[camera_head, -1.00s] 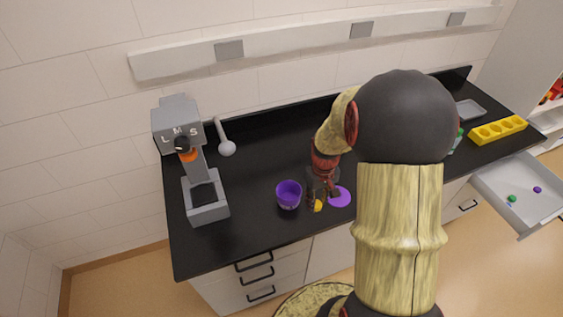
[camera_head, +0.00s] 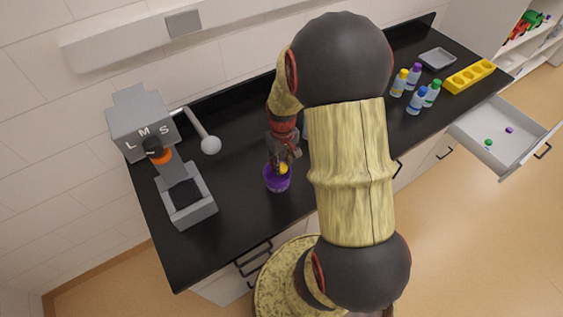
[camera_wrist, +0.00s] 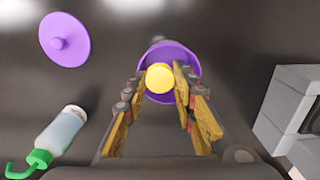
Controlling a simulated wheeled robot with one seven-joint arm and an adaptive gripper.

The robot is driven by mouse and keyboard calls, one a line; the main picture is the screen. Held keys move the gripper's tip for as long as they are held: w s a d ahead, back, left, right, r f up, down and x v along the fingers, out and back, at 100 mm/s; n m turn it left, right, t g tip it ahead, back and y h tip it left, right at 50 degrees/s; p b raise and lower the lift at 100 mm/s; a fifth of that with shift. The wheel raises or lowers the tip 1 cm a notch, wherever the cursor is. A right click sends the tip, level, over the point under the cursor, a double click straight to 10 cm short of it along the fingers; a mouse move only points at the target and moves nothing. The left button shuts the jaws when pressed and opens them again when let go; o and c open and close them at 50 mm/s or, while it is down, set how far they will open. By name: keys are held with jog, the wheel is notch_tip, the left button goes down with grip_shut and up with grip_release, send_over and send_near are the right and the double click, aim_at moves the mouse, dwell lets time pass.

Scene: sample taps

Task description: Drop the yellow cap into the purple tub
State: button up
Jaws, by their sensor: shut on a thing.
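The yellow cap (camera_wrist: 159,78) is held between the fingertips of my gripper (camera_wrist: 160,82) in the wrist view. It also shows as a small yellow spot in the head view (camera_head: 283,168). The purple tub (camera_head: 277,183) stands on the black counter directly under my gripper (camera_head: 283,162). In the wrist view the purple tub (camera_wrist: 176,51) shows behind and around the cap, its opening partly hidden by the cap and fingers. The cap is over the tub's mouth; how high above it I cannot tell.
A purple disc (camera_wrist: 64,39) with a knob and a green-topped bottle (camera_wrist: 60,135) lie left in the wrist view. A grey machine (camera_head: 170,160) stands left on the counter. Several bottles (camera_head: 417,98), a yellow rack (camera_head: 470,76) and an open drawer (camera_head: 500,135) are at right.

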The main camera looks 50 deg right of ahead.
aim_at(282, 167)
jog(key=shift+f+b, duration=0.45)
jog(key=shift+f, duration=0.45)
jog(key=o, duration=0.8)
jog(key=shift+c, duration=0.2)
jog(key=shift+r, duration=0.1)
notch_tip(282, 167, up, 12)
